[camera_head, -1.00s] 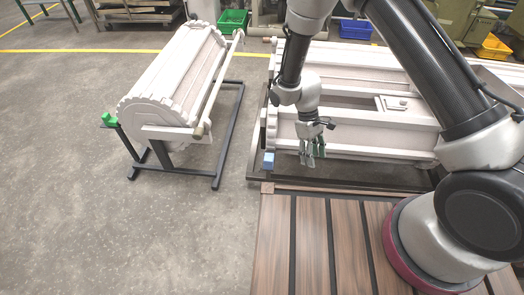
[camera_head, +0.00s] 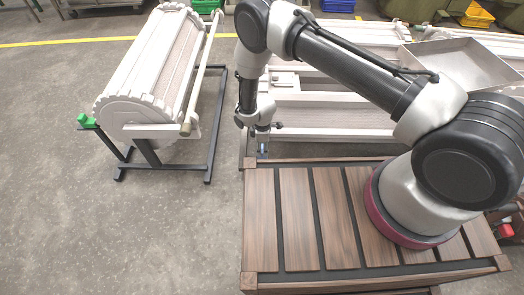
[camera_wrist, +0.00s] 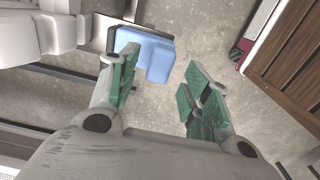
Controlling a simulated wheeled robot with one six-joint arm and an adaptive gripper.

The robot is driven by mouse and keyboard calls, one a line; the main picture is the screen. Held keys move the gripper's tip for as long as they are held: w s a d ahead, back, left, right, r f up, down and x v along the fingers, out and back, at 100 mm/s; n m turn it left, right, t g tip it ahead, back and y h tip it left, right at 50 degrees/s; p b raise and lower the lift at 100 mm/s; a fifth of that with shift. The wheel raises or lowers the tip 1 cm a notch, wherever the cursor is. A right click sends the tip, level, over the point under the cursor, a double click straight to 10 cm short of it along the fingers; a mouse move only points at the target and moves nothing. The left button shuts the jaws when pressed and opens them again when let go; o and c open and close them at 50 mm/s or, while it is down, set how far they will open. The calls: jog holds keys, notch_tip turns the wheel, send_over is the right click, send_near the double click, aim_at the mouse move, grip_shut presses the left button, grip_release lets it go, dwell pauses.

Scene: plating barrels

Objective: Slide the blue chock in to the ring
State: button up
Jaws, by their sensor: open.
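The blue chock (camera_wrist: 152,54) shows in the wrist view just beyond my fingertips, mostly between them. It is a light blue notched block, at the end of a grey metal rail. My gripper (camera_wrist: 160,66) is open, with green-padded fingers apart and the chock not clasped. In the head view my gripper (camera_head: 262,147) points down at the near left corner of the right-hand stand, and mostly hides the chock there. A toothed ring (camera_head: 127,108) forms the near end of the left white barrel; I cannot tell whether it is the task's ring.
A slatted wooden deck (camera_head: 290,225) lies in front, under my arm. White barrel parts and a metal tray (camera_head: 465,62) are behind my arm. Floor at the left is clear.

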jog(key=shift+f, duration=1.9)
jog(key=shift+c, duration=0.2)
grip_shut()
